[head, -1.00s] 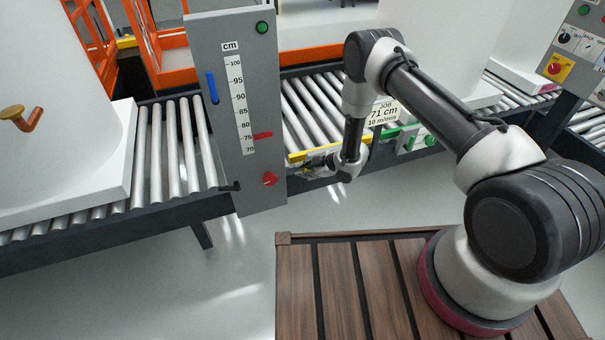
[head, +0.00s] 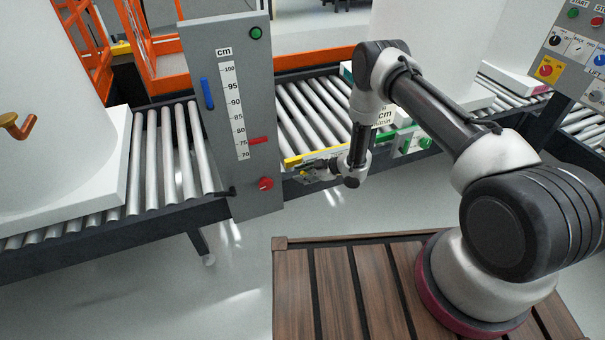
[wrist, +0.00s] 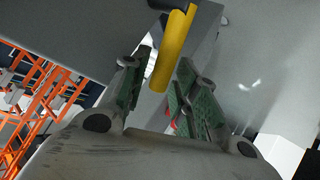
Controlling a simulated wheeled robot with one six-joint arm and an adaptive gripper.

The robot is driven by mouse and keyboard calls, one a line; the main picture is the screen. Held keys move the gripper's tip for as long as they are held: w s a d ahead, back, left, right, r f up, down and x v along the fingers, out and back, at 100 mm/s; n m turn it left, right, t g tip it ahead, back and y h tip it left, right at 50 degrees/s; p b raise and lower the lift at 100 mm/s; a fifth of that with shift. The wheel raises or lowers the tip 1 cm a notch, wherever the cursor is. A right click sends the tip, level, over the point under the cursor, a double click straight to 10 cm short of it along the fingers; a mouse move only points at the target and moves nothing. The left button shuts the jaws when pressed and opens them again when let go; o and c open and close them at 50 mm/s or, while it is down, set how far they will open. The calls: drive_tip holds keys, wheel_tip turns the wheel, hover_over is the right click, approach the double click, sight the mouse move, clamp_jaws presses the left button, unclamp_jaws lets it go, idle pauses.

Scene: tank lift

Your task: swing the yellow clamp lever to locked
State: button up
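The yellow clamp lever (wrist: 172,50) shows in the wrist view as a yellow bar hanging down from a dark mount at the top. Its lower end lies in the gap between the two fingers of my gripper (wrist: 160,85). The fingers stand apart, with green inner pads, and neither clearly touches the lever. In the head view my gripper (head: 305,170) is small, just right of the grey gauge column, beside a yellow strip at the conveyor edge. I cannot tell the lever from that strip there.
The grey gauge column (head: 226,100) has a blue marker, a red pointer and a red knob (head: 265,184). A roller conveyor (head: 165,150) runs behind, carrying large white tanks. Orange frames (head: 150,45) stand at the back. A control panel (head: 575,45) is at the right.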

drive_tip(key=shift+w+r, duration=0.1)
idle(0.3)
drive_tip(key=shift+d+r, duration=0.15)
drive_tip(key=shift+d, duration=0.1)
drive_tip(key=v, duration=0.7)
drive_tip(key=shift+s, duration=0.2)
drive_tip(key=shift+d, duration=0.15)
